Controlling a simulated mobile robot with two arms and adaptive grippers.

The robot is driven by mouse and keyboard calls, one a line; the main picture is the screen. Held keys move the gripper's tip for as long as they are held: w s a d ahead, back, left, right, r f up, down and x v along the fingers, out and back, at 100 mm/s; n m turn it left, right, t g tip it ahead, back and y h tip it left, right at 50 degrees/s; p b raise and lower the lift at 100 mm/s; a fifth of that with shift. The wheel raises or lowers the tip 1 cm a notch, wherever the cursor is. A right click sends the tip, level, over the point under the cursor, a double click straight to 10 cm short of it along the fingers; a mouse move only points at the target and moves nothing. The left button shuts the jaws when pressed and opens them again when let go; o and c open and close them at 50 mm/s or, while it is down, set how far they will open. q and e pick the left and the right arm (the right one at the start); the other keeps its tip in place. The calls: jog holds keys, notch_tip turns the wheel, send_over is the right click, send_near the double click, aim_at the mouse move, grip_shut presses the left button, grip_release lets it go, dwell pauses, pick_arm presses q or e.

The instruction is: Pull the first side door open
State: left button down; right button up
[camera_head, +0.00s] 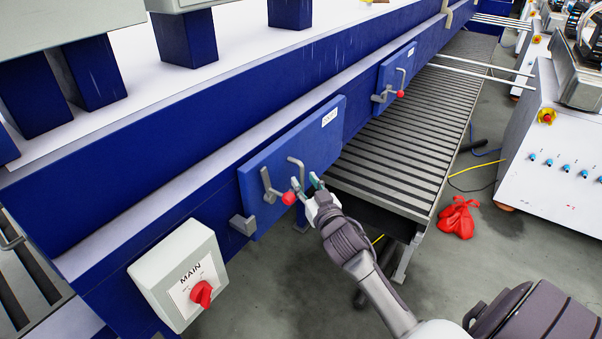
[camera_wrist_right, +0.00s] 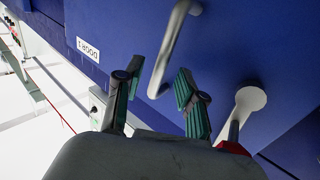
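The first side door (camera_head: 315,149) is a blue panel with a white label, set in the blue side of the machine and looking shut. It carries a grey bar handle (camera_head: 298,167) and a grey latch lever with a red knob (camera_head: 288,198). My right gripper (camera_head: 304,183) is open just in front of the door, by the handle. In the right wrist view, the handle (camera_wrist_right: 170,48) shows in the gap between the open fingers (camera_wrist_right: 159,80); I cannot tell whether they touch it. My left gripper is not in view.
A second blue door (camera_head: 397,76) with its own red-knobbed latch is farther along. A grey box with a red switch (camera_head: 201,293) is at lower left. A slatted conveyor (camera_head: 410,130) runs behind my right gripper. A red bag (camera_head: 458,217) lies on the floor.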

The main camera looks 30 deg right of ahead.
aim_at(302, 178)
jog(key=shift+w+d, duration=0.15)
jog(key=shift+w, duration=0.6)
jog(key=shift+w+d, duration=0.1)
jog(key=shift+w, duration=0.65)
grip_shut()
